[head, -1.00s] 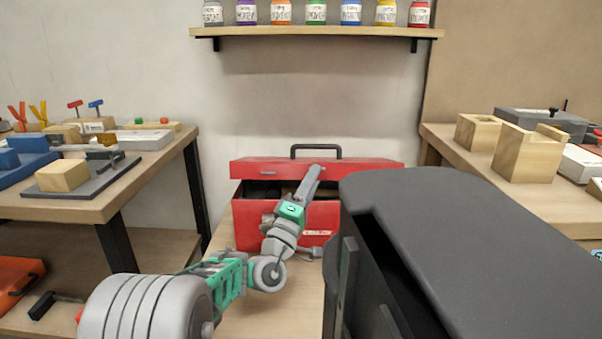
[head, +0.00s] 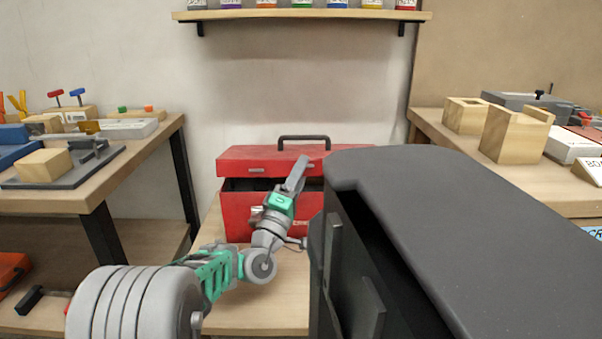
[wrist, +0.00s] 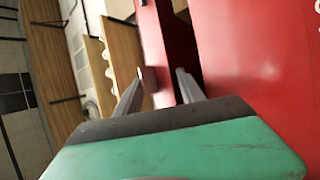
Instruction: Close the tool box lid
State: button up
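The red tool box stands on a wooden surface. Its red lid (head: 250,162) has a dark handle on top and is raised, with a dark gap between it and the box body (head: 238,215). My gripper (head: 301,162) is in front of the lid and gap, and part of the box is hidden behind my arm. In the wrist view, my gripper (wrist: 158,85) is open, its two fingers apart. The lid's edge (wrist: 155,40) passes between and beyond the fingers, and the box body (wrist: 255,70) fills the right side. Contact with the lid cannot be told.
A left table (head: 110,180) holds blocks and tools. A right table (head: 450,150) holds wooden blocks and a grey case. A shelf (head: 300,15) with several jars hangs above. Bare wooden surface (head: 260,300) lies in front of the tool box.

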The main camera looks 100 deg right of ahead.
jog(key=b+v, duration=0.1)
jog(key=v, duration=0.6)
jog(key=shift+w+a+f+b, duration=0.15)
jog(key=shift+a+f+b, duration=0.05)
jog(key=shift+a+b, duration=0.15)
jog(key=shift+c, duration=0.2)
